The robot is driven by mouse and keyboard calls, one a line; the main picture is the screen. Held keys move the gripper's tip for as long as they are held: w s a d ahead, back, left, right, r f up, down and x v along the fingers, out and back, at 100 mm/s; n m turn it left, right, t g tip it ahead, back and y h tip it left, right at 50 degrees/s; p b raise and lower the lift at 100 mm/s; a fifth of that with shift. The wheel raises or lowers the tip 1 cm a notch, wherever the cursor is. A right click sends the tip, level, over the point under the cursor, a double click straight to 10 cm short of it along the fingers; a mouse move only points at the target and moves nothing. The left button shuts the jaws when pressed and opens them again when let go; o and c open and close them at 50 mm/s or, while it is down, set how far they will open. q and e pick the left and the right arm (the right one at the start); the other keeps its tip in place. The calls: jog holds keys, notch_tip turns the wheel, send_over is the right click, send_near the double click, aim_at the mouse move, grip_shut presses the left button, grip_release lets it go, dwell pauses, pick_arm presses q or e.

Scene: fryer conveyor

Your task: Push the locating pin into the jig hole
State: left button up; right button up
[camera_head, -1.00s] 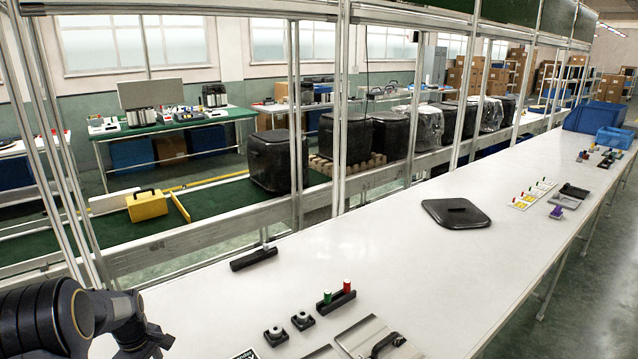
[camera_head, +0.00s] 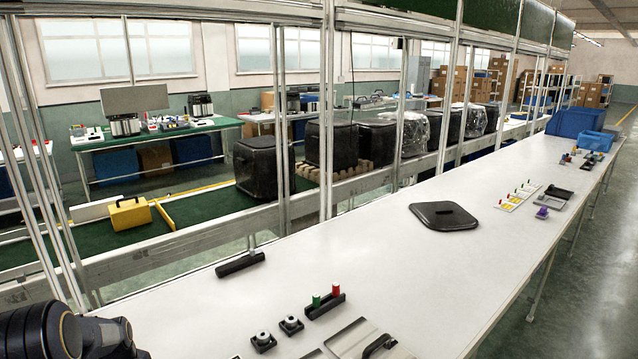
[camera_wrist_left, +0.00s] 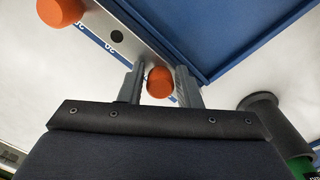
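In the left wrist view, an orange round head (camera_wrist_left: 159,82), seemingly a pin's, sits between the two fingers of my left gripper (camera_wrist_left: 160,75). The fingers are close on either side of it; I cannot tell whether they press on it. Its shaft is hidden. A grey metal strip (camera_wrist_left: 140,42) with a dark round hole (camera_wrist_left: 117,38) lies just beyond. A second, larger-looking orange head (camera_wrist_left: 60,12) is at the upper left. In the head view, only my dark left arm shows at the lower left, its gripper out of frame. My right gripper is not in view.
A blue panel (camera_wrist_left: 220,30) borders the strip, and a black cylinder (camera_wrist_left: 270,115) stands to the right. On the white bench (camera_head: 350,255) are a black bar (camera_head: 240,264), a holder with red and green pegs (camera_head: 325,304) and a black lid (camera_head: 445,216). The bench middle is mostly clear.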

pick_arm(q)
grip_shut()
jog(key=shift+w+a+r+g+h+p, duration=0.15)
jog(key=shift+a+g+h+p, duration=0.25)
jog(key=shift+h, duration=0.5)
jog(key=shift+d, duration=0.1)
dwell(0.9)
jog(key=shift+f, duration=0.2)
jog(key=shift+o, duration=2.2)
grip_release()
